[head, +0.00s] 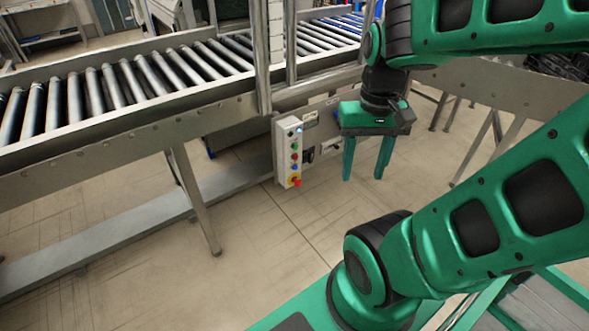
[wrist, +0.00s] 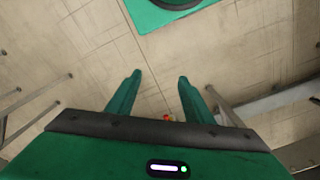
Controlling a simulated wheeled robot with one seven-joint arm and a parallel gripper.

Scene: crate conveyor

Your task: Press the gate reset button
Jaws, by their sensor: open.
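A light grey control box (head: 287,155) is fixed below the conveyor frame in the head view. Its face carries a column of small coloured buttons, with a blue one (head: 299,130) at the top and a red knob on yellow (head: 296,182) at the bottom. Labels are too small to read, so I cannot tell which is the gate reset button. My gripper (head: 363,178) hangs to the right of the box, fingers down, open and empty, apart from it. In the wrist view, a small red spot (wrist: 167,117) shows between the fingers (wrist: 159,77).
The roller conveyor (head: 130,85) runs across the back left, with metal posts (head: 262,60) rising above the box. A support leg (head: 195,200) stands left of the box. The tiled floor (head: 240,215) in front of the box is clear.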

